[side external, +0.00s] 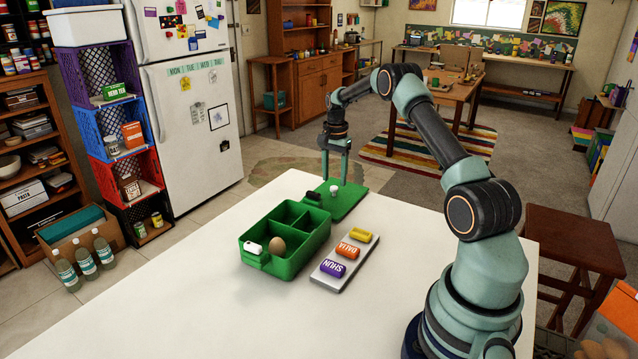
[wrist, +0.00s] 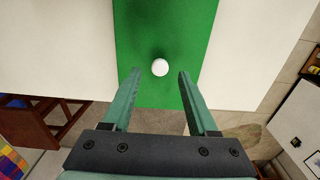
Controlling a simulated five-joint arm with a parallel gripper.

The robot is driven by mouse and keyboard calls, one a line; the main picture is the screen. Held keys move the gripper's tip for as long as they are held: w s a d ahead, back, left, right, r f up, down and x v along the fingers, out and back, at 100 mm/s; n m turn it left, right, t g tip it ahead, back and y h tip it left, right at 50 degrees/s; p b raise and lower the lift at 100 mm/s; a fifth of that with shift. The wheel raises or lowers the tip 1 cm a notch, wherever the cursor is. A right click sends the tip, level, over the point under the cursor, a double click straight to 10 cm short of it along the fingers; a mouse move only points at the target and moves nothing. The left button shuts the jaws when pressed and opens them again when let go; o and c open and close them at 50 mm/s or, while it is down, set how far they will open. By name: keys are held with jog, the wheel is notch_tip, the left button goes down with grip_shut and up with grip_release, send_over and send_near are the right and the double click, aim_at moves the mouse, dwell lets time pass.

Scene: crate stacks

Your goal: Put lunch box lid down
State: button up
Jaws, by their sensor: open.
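The green lunch box (side external: 291,262) stands open on the white table, with divided compartments. A brown egg (side external: 277,246) sits in its near compartment. The lid (wrist: 140,35) and knob (wrist: 160,68) also show in the wrist view. My gripper (side external: 335,182) is over the lid, fingers pointing down. Its fingers (wrist: 158,72) are apart with the knob between and beyond them, not visibly touching it.
A grey tray (side external: 327,284) with yellow, orange and purple labelled blocks lies right of the box. The table's (side external: 185,305) left front is clear. Crate stacks (side external: 118,125), a fridge (side external: 192,110) and bottles (side external: 84,262) stand on the floor to the left.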

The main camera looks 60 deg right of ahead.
aim_at(333, 187)
notch_tip(333, 187, up, 9)
jog(key=s+a+r+n+t+h, duration=0.1)
jog(key=a+r+n, duration=0.5)
jog(key=a, duration=0.4)
jog(key=s+a+r+n+t, duration=0.25)
jog(key=a+r, duration=0.45)
jog(key=a, duration=0.4)
jog(key=s+a+f+n+t+y, duration=0.1)
jog(key=s+a+f+n+t, duration=0.1)
jog(key=s+a+n, duration=0.7)
jog(key=s+a+f, duration=0.1)
jog(key=s+a, duration=0.1)
jog(key=a, duration=0.2)
jog(key=shift+s+a, duration=0.25)
